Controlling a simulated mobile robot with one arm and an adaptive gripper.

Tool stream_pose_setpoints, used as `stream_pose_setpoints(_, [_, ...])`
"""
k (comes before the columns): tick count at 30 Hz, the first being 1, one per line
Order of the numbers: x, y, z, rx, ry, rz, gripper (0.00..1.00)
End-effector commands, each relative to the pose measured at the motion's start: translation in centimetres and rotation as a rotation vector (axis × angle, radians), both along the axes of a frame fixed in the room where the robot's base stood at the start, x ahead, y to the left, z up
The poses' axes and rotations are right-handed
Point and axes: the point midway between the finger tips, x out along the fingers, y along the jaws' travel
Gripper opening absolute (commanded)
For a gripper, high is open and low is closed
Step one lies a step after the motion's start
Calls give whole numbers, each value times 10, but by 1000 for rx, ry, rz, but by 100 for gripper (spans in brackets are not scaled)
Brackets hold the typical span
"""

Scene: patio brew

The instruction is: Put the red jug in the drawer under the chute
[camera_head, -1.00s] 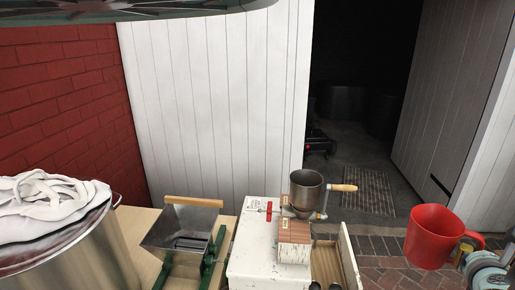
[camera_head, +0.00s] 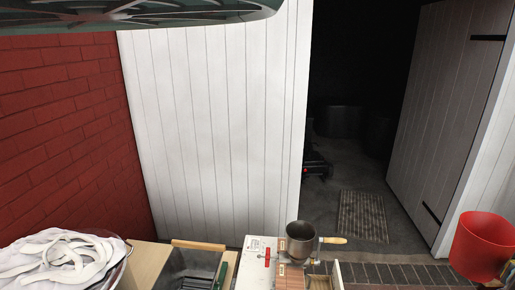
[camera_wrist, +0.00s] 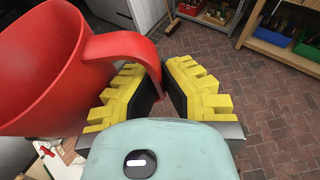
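The red jug (camera_head: 482,245) is at the right edge of the head view, held up off any surface. In the wrist view the jug (camera_wrist: 45,65) fills the upper left, and its handle runs between the yellow-padded fingers of my gripper (camera_wrist: 163,90), which are closed in on it. The white cabinet (camera_head: 258,262) stands at the bottom centre, left of the jug. A drawer (camera_head: 338,276) beside it looks pulled out, but the picture's lower edge cuts it off. Brown blocks under the mill may be the chute; I cannot tell.
To the left are a metal hopper (camera_head: 190,268) and a pot with white tubing (camera_head: 55,262). Shelves with a blue bin (camera_wrist: 273,30) stand at the wrist view's upper right. Brick floor (camera_wrist: 235,70) is open.

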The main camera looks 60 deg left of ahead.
Motion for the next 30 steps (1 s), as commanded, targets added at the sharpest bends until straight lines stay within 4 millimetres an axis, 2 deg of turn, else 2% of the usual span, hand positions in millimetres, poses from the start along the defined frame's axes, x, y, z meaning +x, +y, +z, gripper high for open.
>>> stream_pose_setpoints(1, [0,0,29,1,-1,0,0])
stream_pose_setpoints(18, [0,-1,176,0,-1,-1,0])
stream_pose_setpoints(24, [0,0,213,0,0,0,0])
stream_pose_setpoints(30, [0,0,227,0,0,-1,0])
